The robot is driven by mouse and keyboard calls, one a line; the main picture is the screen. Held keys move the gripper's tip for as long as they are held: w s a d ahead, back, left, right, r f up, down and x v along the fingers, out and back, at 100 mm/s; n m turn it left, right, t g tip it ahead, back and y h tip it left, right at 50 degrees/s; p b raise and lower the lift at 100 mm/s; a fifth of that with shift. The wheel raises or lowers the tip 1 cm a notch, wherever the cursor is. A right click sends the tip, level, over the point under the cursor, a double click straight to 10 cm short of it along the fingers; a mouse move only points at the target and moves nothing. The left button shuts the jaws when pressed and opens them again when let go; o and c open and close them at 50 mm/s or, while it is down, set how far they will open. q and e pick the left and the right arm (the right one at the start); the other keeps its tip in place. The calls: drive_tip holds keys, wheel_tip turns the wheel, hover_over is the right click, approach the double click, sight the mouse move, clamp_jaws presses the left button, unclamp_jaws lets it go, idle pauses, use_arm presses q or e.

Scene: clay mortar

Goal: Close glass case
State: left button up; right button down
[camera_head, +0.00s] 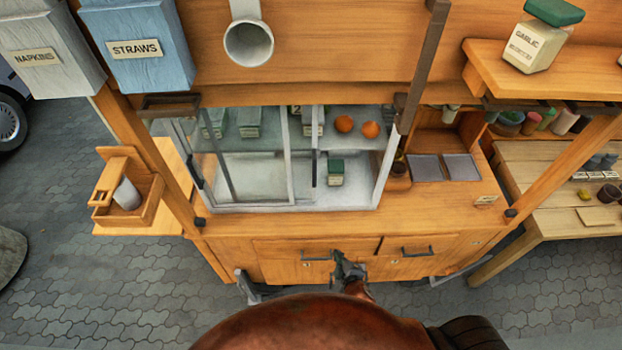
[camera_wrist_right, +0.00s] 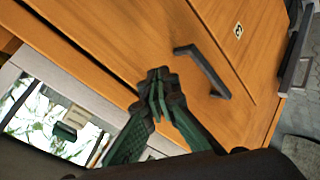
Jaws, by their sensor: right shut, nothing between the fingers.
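The glass case (camera_head: 290,205) stands on the wooden cart's counter. It has a pale frame and sliding glass panels. The panels (camera_head: 250,170) overlap over its left and middle part, and its right part is uncovered. One dark upright handle (camera_head: 314,160) is near the middle and another (camera_head: 195,172) is at the left edge. My right gripper (camera_head: 346,262) is in front of the cart's drawers, below the case and apart from its panels. In the wrist view its fingers (camera_wrist_right: 160,82) are together and empty, and part of the case (camera_wrist_right: 60,110) shows at lower left.
A green-lidded jar (camera_head: 336,172) and oranges (camera_head: 344,123) are inside the case. Drawer handles (camera_head: 418,251) stick out from the cart front; one shows near my fingers in the wrist view (camera_wrist_right: 205,70). A dark post (camera_head: 418,70) rises at the case's right.

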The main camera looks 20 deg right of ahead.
drive_tip(key=w+a+r+n+t+y, duration=0.1)
drive_tip(key=w+a+r+n+t, duration=0.15)
drive_tip(key=r, duration=0.85)
drive_tip(key=w+a+r+n+t+p, duration=0.1)
drive_tip(key=a+r+n+t, duration=0.2)
drive_tip(key=r, duration=0.7)
drive_tip(key=w+a+r+n+t+y, duration=0.1)
drive_tip(key=w+a+r+n+t, duration=0.3)
drive_tip(key=r, duration=0.7)
drive_tip(key=w, duration=0.2)
drive_tip(key=w+g+p, duration=0.1)
drive_tip(key=w, duration=0.2)
drive_tip(key=w+a+m+g+p, duration=0.1)
drive_tip(key=w, duration=0.1)
drive_tip(key=shift+w+f, duration=0.25)
drive_tip(key=shift+w, duration=0.15)
drive_tip(key=d, duration=0.1)
drive_tip(key=s+d, duration=0.1)
drive_tip(key=d+p, duration=0.1)
drive_tip(key=shift+s+d+f, duration=0.15)
drive_tip(key=shift+s+d, duration=0.1)
drive_tip(key=shift+d, duration=0.15)
